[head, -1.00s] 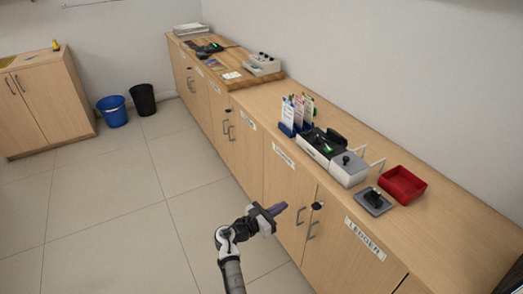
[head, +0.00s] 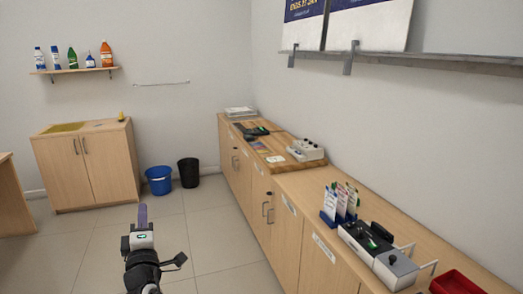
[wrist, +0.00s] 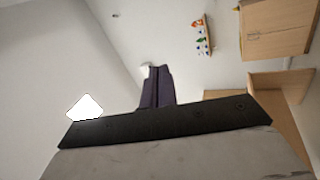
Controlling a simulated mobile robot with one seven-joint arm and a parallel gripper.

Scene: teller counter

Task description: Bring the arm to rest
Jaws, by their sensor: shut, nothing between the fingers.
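My gripper (head: 142,214) is in the lower left of the head view, above the tiled floor and left of the counter. Its purple-grey fingers are together, with nothing between them, and point away from me. In the wrist view the shut fingers (wrist: 155,88) stick out past the dark edge of the gripper body. The gripper touches nothing that I can see.
The long wooden counter (head: 270,228) runs along the right, with a red tray (head: 456,284), a card holder (head: 340,204) and a grey box (head: 395,270) on it. A blue bin (head: 159,180) and a black bin (head: 188,172) stand beyond. The floor (head: 200,225) between is clear.

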